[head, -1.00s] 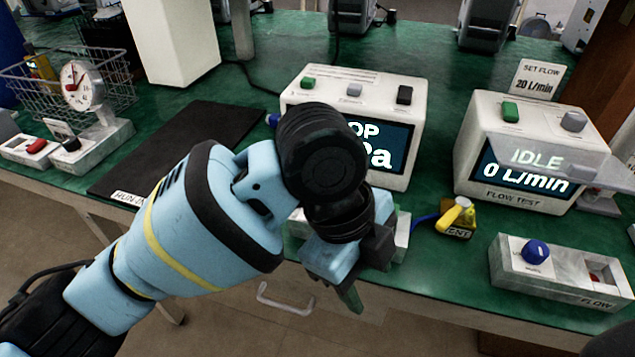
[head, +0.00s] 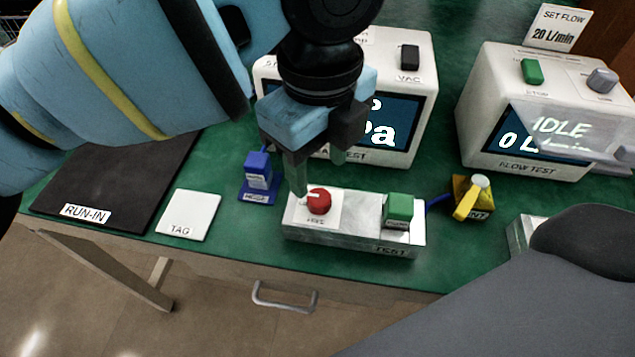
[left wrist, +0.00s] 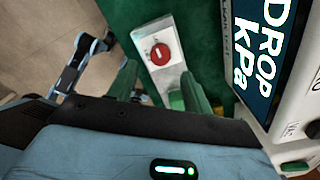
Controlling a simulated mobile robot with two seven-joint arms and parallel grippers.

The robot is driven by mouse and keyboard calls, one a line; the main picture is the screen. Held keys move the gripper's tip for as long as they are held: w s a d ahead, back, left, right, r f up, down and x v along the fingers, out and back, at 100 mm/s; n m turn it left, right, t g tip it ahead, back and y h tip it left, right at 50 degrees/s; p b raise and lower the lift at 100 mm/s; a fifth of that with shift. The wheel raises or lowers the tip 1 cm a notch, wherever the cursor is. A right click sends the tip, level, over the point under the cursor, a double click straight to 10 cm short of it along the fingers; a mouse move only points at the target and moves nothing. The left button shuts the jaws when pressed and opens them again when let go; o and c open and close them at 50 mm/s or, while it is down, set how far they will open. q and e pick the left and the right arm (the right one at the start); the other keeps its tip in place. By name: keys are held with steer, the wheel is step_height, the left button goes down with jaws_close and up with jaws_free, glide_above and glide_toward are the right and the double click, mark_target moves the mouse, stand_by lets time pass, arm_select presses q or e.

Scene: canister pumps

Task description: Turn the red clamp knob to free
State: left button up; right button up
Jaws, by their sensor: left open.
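The red clamp knob (head: 319,201) sits on a white plate at the left end of the metal test fixture (head: 350,236). A white pointer line crosses its top, pointing roughly left in the head view; the small label in front is too blurred to read. My left gripper (head: 298,180) points down just behind and left of the knob, open and empty. In the left wrist view the red knob (left wrist: 160,54) lies beyond the gap between the two green fingers (left wrist: 160,88), apart from them. My right gripper does not show.
A green block (head: 399,208) stands on the fixture's right end. A blue tagged part (head: 257,172) is at left, a yellow-handled valve (head: 470,199) at right. The drop tester (head: 425,110) stands behind. A white TAG plate (head: 189,215) lies at left.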

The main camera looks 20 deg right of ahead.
mark_target(318, 196)
arm_select(q)
step_height(318, 196, down, 6)
steer(key=shift+r+b, duration=0.15)
steer(key=shift+b, duration=0.4)
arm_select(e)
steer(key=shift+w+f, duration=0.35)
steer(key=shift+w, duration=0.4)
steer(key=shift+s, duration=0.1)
arm_select(q)
steer(key=c, duration=1)
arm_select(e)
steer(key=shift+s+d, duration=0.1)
